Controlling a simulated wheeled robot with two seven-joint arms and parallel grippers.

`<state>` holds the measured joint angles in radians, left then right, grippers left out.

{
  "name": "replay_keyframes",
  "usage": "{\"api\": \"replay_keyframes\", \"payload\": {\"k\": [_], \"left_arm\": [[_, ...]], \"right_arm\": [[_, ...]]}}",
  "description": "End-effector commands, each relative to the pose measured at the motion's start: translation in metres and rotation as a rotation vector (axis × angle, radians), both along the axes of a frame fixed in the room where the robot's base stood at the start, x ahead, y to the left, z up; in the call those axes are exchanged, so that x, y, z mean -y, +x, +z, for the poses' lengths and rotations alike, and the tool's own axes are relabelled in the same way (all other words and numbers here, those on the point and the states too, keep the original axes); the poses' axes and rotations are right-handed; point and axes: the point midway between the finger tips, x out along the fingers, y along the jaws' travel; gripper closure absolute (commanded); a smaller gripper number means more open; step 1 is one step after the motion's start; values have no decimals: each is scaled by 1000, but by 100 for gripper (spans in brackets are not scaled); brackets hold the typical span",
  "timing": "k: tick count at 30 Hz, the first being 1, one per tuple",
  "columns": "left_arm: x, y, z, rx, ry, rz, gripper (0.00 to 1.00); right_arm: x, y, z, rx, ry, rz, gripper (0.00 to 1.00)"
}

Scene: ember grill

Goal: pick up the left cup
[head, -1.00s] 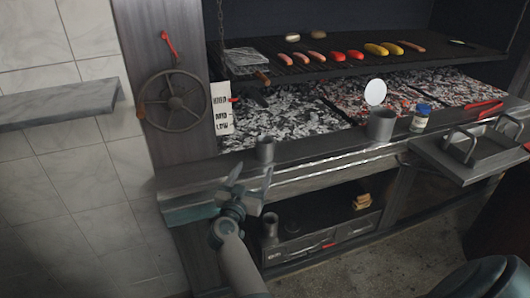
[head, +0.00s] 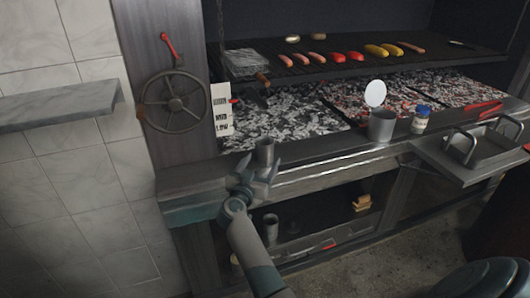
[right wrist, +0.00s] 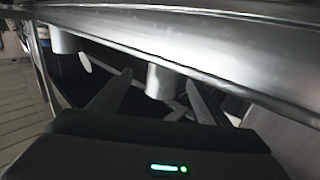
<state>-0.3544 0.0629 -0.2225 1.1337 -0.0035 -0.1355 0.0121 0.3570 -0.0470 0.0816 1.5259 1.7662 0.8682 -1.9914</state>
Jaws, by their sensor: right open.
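The left cup is a small grey metal cup (head: 265,150) standing upright on the front ledge of the grill, at the ledge's left part. My right gripper (head: 263,166) is open just in front of it, with its fingertips to either side of the cup's lower part. In the right wrist view the cup (right wrist: 159,82) shows between the two spread fingers (right wrist: 155,95); I cannot tell whether either finger touches it. My left gripper is not in view.
Another cup (head: 270,224) is on the shelf below.

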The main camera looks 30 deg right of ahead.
Motion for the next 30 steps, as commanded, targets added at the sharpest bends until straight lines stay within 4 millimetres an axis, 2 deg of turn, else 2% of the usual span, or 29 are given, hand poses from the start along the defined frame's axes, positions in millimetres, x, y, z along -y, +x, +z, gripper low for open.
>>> {"api": "replay_keyframes", "payload": {"k": [6,10,24,30], "left_arm": [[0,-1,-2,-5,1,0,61],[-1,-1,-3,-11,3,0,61],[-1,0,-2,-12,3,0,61],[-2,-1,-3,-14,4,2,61]], "right_arm": [[31,24,1,0,-1,-1,30],[41,32,0,0,0,0,30],[45,36,0,1,1,0,30],[55,48,3,1,-1,-1,30]]}}
